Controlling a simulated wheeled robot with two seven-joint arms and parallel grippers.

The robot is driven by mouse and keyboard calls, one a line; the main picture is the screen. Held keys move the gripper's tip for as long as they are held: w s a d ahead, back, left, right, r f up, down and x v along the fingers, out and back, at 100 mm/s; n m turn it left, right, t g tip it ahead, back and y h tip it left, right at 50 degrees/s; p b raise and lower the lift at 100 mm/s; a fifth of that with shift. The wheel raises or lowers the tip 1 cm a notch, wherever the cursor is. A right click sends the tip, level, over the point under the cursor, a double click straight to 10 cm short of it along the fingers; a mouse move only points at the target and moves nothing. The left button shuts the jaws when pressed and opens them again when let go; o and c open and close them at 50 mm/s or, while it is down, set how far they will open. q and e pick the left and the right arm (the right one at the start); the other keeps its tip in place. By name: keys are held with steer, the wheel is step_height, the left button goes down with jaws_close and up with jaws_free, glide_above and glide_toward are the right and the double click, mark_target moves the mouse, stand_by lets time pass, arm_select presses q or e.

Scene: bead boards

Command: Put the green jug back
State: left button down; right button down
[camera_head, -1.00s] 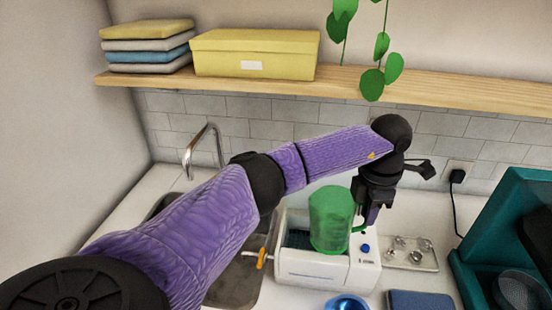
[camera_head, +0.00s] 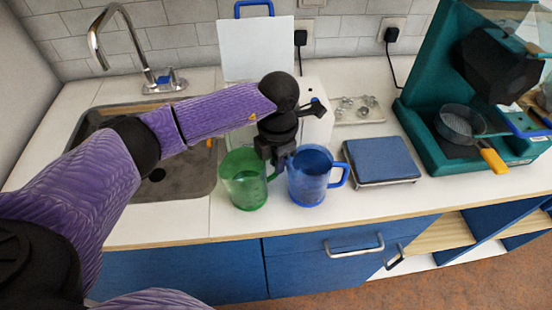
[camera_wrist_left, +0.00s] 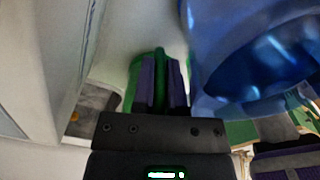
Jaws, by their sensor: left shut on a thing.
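The green jug (camera_head: 243,184) is see-through and stands upright, low over or on the front of the white counter; I cannot tell if its base touches. My left gripper (camera_head: 273,163) is above and behind its right side, shut on its handle. In the left wrist view the fingers (camera_wrist_left: 160,85) close around a green strip, the jug's handle (camera_wrist_left: 160,64). A blue jug (camera_head: 309,178) stands just to the right, its handle pointing right. It fills the right of the left wrist view (camera_wrist_left: 240,60). My right gripper is not in view.
A white machine (camera_head: 318,128) stands behind the jugs, with a white blue-handled panel (camera_head: 256,48) upright behind. The sink (camera_head: 185,178) is at left. A blue-topped scale (camera_head: 381,160) and a teal machine (camera_head: 420,122) are at right. The counter's front edge (camera_head: 235,238) is close.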

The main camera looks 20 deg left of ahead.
arm_select(q)
steer(key=shift+f, duration=0.1)
steer(key=c, duration=0.7)
jaws_free()
steer(key=shift+o, duration=0.2)
steer(key=shift+r, duration=0.2)
step_height(320, 180, up, 12)
steer(key=shift+f+p, duration=0.1)
steer(key=shift+p, duration=0.95)
